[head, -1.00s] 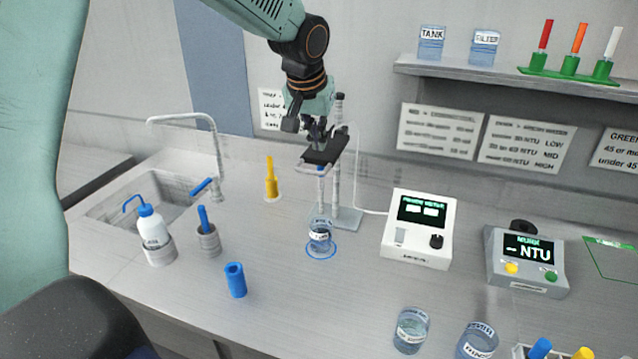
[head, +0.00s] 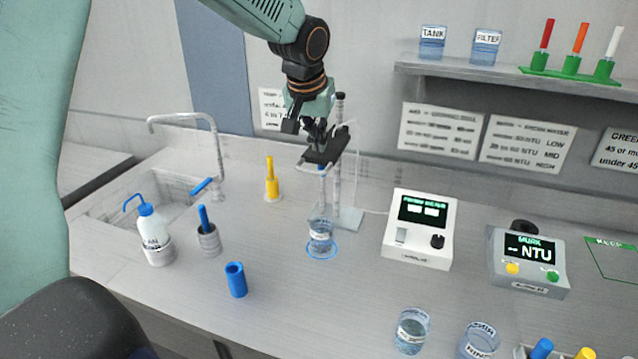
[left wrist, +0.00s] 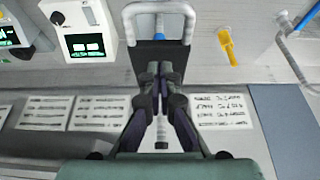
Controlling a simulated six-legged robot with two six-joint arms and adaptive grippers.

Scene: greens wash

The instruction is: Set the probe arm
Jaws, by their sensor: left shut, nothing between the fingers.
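My left gripper (head: 318,138) is shut and empty at the upper part of the probe stand, pointing down. A dark flat plate (head: 326,150) lies at its fingertips; I cannot tell whether they touch. In the left wrist view the shut fingertips (left wrist: 159,72) meet the edge of this dark plate (left wrist: 160,50), with a pale U-shaped frame (left wrist: 131,18) beyond. The stand's upright post (head: 338,185) rises behind. A thin probe with a blue part (head: 322,173) hangs above a labelled beaker (head: 320,236) inside a blue ring on the bench. The gripper partly hides the probe arm.
A white meter (head: 420,232) and a grey NTU meter (head: 527,262) stand to the right. Beakers (head: 411,330) stand in front.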

